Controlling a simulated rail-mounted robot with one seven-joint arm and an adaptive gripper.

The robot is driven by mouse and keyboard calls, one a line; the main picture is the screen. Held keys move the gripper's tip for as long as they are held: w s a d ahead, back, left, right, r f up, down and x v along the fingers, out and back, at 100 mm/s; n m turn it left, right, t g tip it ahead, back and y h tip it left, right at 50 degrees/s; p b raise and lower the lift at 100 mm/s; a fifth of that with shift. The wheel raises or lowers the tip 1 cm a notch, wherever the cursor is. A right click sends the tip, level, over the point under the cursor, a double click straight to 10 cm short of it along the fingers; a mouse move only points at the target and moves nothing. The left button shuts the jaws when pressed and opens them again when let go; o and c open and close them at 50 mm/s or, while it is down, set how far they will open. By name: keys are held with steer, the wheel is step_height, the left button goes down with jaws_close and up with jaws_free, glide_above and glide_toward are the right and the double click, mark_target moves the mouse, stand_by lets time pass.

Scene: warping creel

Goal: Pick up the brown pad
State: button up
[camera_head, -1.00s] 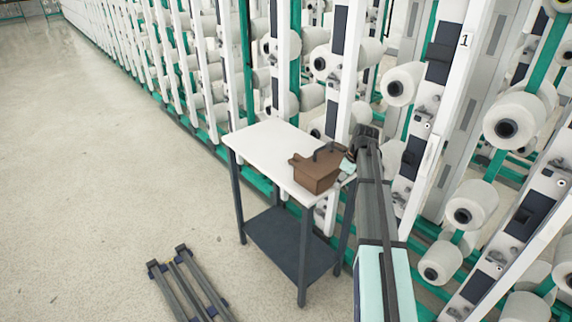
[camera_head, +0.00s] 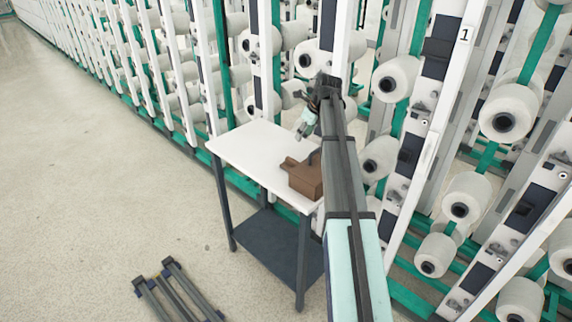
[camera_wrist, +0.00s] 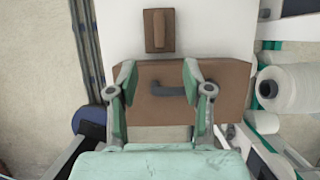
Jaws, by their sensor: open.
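Two brown things are on the white table (camera_head: 243,150); I cannot tell for sure which is the pad. In the head view my gripper (camera_head: 302,130) is above the table.
Creel frames with white yarn bobbins (camera_head: 396,78) stand close behind and right of the table. A bobbin (camera_wrist: 292,90) is near my gripper's right side. A dark lower shelf (camera_head: 270,240) is under the table. Floor at left is open, with dark rails (camera_head: 178,293) in front.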

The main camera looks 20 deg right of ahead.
steer(key=p, duration=0.3)
glide_above(293, 159)
steer(key=s, duration=0.2)
steer(key=f, duration=1)
steer(key=shift+w+d, duration=0.15)
steer(key=shift+d, duration=0.15)
steer(key=shift+p+x, duration=0.95)
steer(key=shift+x, duration=1.8)
jaws_close()
